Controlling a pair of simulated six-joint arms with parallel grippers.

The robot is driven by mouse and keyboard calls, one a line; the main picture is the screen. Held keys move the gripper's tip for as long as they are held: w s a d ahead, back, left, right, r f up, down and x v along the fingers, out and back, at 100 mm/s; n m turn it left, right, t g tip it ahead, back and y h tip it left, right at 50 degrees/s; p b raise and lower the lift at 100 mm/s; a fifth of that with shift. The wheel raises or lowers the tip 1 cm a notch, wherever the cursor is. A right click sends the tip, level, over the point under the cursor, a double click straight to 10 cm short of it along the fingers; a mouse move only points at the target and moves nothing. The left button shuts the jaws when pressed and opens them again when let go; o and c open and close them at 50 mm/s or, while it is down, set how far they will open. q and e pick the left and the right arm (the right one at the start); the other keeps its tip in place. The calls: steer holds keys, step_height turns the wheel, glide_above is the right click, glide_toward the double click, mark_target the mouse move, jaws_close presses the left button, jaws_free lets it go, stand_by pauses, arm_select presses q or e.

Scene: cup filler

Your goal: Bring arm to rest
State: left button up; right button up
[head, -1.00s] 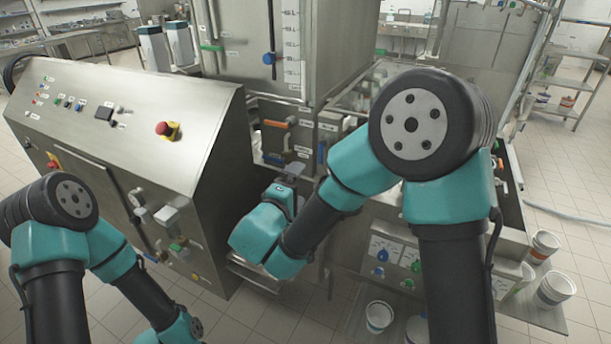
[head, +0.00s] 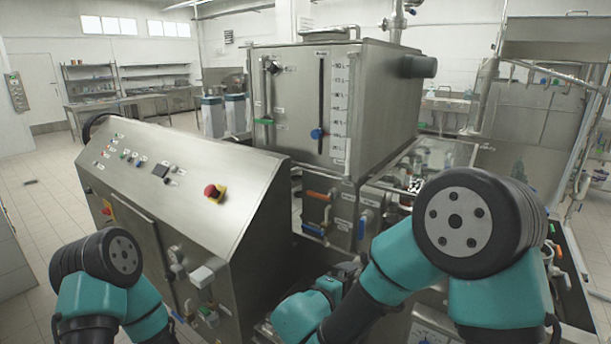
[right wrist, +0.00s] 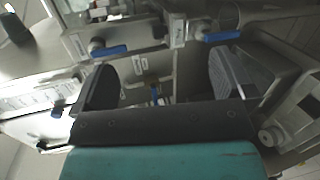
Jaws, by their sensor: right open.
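My right arm comes in from the right in the head view. Its gripper (head: 346,270) is small and partly hidden by my own wrist, in front of the steel filling machine (head: 300,220). In the right wrist view the two dark fingers of the right gripper (right wrist: 160,85) stand wide apart with nothing between them. Beyond them are steel panels and blue-handled valves (right wrist: 110,51). My left arm shows at the lower left of the head view, and its gripper is outside the picture.
The sloped control cabinet (head: 200,165) with a red emergency button (head: 212,191) stands between my arms. A steel tank (head: 385,105) rises behind the right gripper. Orange and blue valve handles (head: 316,229) are close to it. Open floor (head: 40,190) lies at the far left.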

steer(key=s+d+f+m+g+y, duration=0.3)
steer(key=s+f, duration=0.3)
steer(key=f, duration=0.5)
steer(key=s+d+f+m+g+y, duration=0.3)
steer(key=s+d+f+m+y, duration=0.2)
steer(key=f, duration=0.7)
steer(key=s+d+f+m+g+y, duration=0.3)
steer(key=s+f+y, duration=0.3)
steer(key=f, duration=0.5)
steer(key=s+m+g, duration=0.1)
steer(key=s, duration=0.1)
steer(key=shift+s+d+f+m, duration=0.2)
steer(key=shift+s+d+m, duration=0.2)
